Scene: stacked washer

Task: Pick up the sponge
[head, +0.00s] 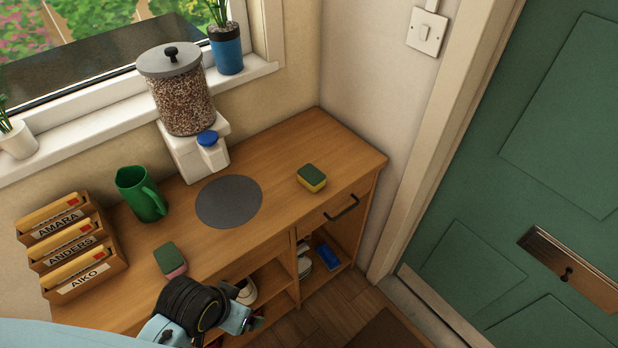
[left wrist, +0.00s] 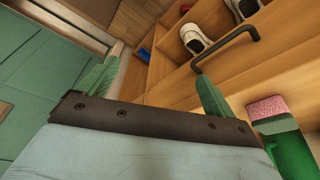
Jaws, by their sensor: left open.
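Two sponges lie on the wooden cabinet top. One sponge with green and yellow layers (head: 312,178) is right of the round grey mat. The other, green and pink (head: 170,260), is near the front edge at left; it also shows in the left wrist view (left wrist: 268,108), just outside the right-hand finger. My left gripper (head: 246,318) is in front of the cabinet, low in the head view. In the left wrist view its green fingers (left wrist: 157,72) are spread apart, with nothing between them. My right gripper is not in view.
The cabinet top (head: 277,155) also holds a green jug (head: 141,195), a letter rack (head: 72,248) and a grain dispenser (head: 182,95). A black drawer handle (head: 341,209) sticks out in front. Shoes (head: 246,291) stand on the open shelves. A green door (head: 560,150) is at right.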

